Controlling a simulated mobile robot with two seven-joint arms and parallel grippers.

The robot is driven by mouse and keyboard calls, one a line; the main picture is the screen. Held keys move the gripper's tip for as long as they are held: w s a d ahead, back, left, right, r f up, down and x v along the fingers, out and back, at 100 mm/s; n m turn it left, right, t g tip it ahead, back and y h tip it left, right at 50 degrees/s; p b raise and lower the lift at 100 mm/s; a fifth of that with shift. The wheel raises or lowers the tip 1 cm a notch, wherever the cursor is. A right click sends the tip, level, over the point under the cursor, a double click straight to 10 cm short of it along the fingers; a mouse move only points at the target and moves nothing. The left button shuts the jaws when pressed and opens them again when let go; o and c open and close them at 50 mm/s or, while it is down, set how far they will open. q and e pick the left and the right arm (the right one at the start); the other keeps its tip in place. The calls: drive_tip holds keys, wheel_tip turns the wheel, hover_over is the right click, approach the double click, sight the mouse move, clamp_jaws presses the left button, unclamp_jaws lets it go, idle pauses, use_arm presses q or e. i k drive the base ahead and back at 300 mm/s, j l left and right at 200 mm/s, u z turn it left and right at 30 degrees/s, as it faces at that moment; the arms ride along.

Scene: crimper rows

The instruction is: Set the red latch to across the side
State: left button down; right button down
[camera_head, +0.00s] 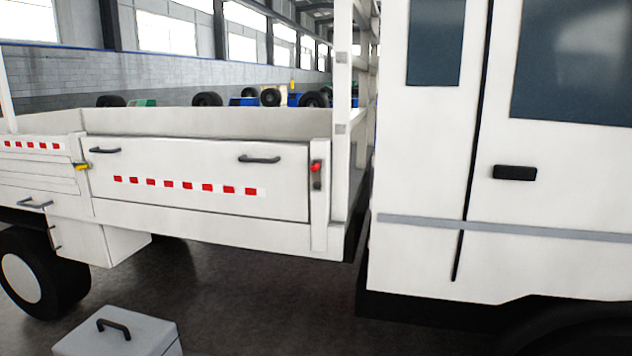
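The red latch (316,167) is on the narrow white post at the right end of the truck's side panel (215,165). It is small, and a dark part shows just below it on the post. Its exact angle is hard to tell at this size. A yellow latch (81,166) sits at the panel's left end and points roughly sideways. The panel is closed and upright, with two dark handles along its top. Neither of my grippers shows in the head view.
The white truck cab (420,160) with a dark door handle (514,172) stands on the right. A grey box (118,333) with a dark handle is on the floor at the lower left, near a wheel (42,272). The floor before the panel is otherwise clear.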

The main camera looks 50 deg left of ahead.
sight(316, 168)
drive_tip(key=i+j+u, duration=0.1)
drive_tip(key=i+u, duration=0.15)
drive_tip(key=u, duration=0.15)
drive_tip(key=i+u, duration=0.3)
drive_tip(key=u, duration=0.15)
drive_tip(key=i+l+u, duration=0.1)
drive_tip(key=i+u, duration=0.15)
drive_tip(key=u, duration=0.15)
drive_tip(key=i+u, duration=0.5)
drive_tip(key=i+l+u, duration=0.1)
drive_tip(key=i+u, duration=0.15)
drive_tip(key=u, duration=0.2)
